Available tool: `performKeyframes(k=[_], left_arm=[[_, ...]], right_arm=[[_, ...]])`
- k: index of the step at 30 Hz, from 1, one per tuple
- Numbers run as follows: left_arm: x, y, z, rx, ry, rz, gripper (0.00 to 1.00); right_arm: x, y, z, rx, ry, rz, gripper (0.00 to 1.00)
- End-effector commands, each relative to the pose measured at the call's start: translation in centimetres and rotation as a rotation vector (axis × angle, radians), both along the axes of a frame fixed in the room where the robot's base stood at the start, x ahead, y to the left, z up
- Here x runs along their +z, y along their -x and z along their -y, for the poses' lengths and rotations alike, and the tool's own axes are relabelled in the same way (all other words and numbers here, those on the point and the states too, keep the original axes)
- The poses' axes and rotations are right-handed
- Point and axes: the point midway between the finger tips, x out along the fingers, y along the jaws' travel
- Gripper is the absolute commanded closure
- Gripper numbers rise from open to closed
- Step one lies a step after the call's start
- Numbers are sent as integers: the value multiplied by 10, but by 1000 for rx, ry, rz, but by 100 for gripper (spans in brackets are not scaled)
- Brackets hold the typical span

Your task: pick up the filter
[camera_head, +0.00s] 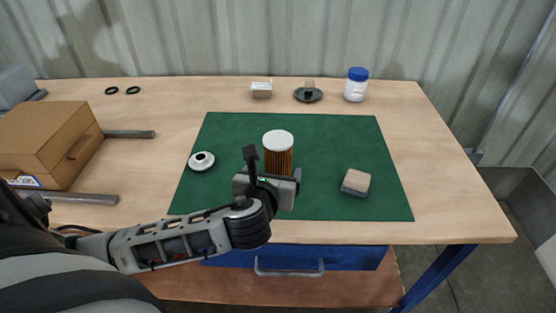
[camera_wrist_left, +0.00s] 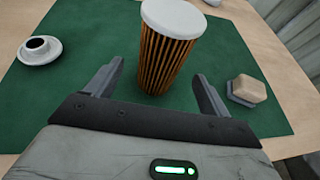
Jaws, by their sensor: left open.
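The filter (camera_head: 279,152) stands upright on the green mat (camera_head: 331,135), with a white cap on top and orange-brown pleated sides. My left gripper (camera_head: 272,172) is in front of its lower part and hides some of it in the head view. In the left wrist view, the filter (camera_wrist_left: 166,55) stands just beyond and between the two open fingers of the left gripper (camera_wrist_left: 158,84). The fingers look apart from the filter and hold nothing. My right gripper is not in view.
A white round cap-like part (camera_head: 201,161) lies left on the mat and a sponge-like block (camera_head: 356,181) lies right. A blue-lidded jar (camera_head: 356,86), small dish (camera_head: 308,95) and small block (camera_head: 261,91) stand at the back.

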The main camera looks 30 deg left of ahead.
Motion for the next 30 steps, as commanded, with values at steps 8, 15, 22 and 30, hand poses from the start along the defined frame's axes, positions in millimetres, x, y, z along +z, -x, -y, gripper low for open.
performKeyframes(k=[8, 15, 22, 30], left_arm=[[-15, -26, -11, 3, 1, -1, 19], [-24, -45, -18, 0, 1, -1, 19], [-24, -45, -18, -1, 2, 0, 27], [-23, -44, -18, -1, 1, -1, 69]], right_arm=[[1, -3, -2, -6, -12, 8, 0], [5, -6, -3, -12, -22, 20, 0], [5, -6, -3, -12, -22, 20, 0], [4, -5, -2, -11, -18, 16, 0]])
